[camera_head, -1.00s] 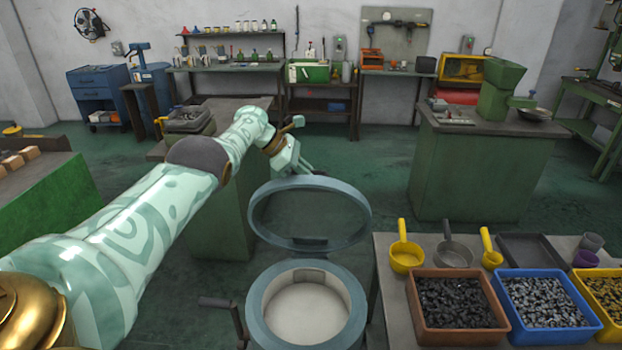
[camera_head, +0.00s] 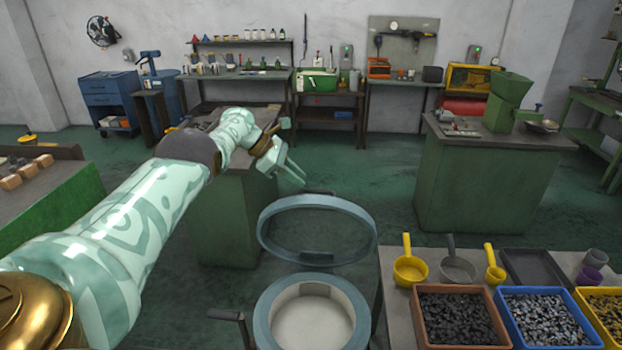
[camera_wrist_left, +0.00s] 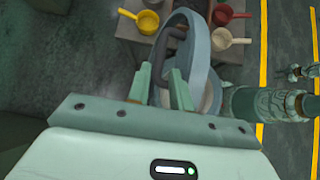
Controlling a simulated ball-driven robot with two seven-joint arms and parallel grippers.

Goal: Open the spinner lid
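The spinner lid (camera_head: 262,228) is a blue-grey ring with a see-through middle. It stands raised and tilted above the round spinner (camera_head: 264,322), whose pale bowl lies open. A dark handle (camera_head: 318,192) is on the lid's upper rim. My left gripper (camera_head: 300,178) is just left of this handle, fingers apart and empty. In the left wrist view, the two fingers (camera_wrist_left: 160,76) point toward the lid (camera_wrist_left: 201,50) and its dark handle (camera_wrist_left: 172,44), with a gap between them. My right gripper cannot be made out surely; a patterned green part of mine shows at the wrist view's right.
A table at right holds a yellow scoop (camera_head: 409,268), other scoops, an orange bin (camera_head: 425,340) and a blue bin (camera_head: 580,335). A crank (camera_head: 226,315) sticks out left of the spinner. Green cabinets stand behind. Floor between them is clear.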

